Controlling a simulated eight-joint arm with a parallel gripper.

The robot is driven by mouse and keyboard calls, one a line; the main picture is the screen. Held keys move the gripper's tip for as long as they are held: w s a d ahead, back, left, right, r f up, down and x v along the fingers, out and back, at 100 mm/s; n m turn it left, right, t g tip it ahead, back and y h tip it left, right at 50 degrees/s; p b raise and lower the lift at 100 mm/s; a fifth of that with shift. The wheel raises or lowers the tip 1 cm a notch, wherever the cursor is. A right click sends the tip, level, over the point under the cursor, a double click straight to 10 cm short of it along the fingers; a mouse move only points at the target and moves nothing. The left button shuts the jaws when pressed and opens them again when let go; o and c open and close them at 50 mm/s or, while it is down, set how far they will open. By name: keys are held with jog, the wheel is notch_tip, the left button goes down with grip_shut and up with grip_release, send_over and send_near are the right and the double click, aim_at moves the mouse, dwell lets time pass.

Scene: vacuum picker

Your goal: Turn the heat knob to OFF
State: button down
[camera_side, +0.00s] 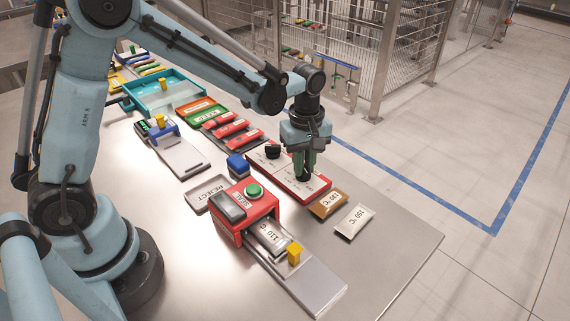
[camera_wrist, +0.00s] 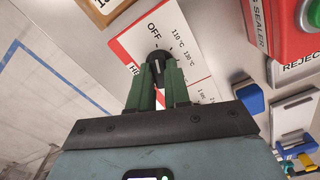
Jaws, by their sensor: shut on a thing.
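The heat knob is a black round knob (camera_wrist: 156,58) on a white panel with a red edge (camera_wrist: 187,32). In the wrist view the word OFF is printed just above the knob, with temperature marks such as 110 °C to its right. A short pale line shows on the knob; it points roughly up, but I cannot tell exactly which mark it meets. My gripper (camera_wrist: 158,76) has its green fingers shut on the knob, one on each side. In the side view my gripper (camera_side: 304,177) points down onto the right part of the panel (camera_side: 322,187), hiding most of the knob.
A second black knob (camera_side: 272,152) stands on the same panel. The red sealer (camera_side: 246,211) with a green button is in front, beside a blue block (camera_side: 237,165). A brown 30 °C plate (camera_side: 328,204) and a pale 150 °C plate (camera_side: 354,221) lie right of the panel.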

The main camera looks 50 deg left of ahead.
jog(key=c, duration=1.1)
grip_release()
notch_tip(320, 180, up, 12)
jog(key=shift+r, duration=0.1)
jog(key=s+a+m+t, duration=0.1)
jog(key=s+m+t, duration=0.1)
jog(key=s+m, duration=0.2)
jog(key=s+a+m+t, duration=0.2)
jog(key=s+m, duration=0.2)
jog(key=m, duration=0.1)
jog(key=s+a+f+m+t, duration=0.1)
jog(key=s+m+t, duration=0.2)
jog(key=s+m, duration=0.1)
jog(key=shift+s+a+f+m, duration=0.1)
jog(key=shift+s+a+m, duration=0.05)
jog(key=shift+a+m, duration=0.15)
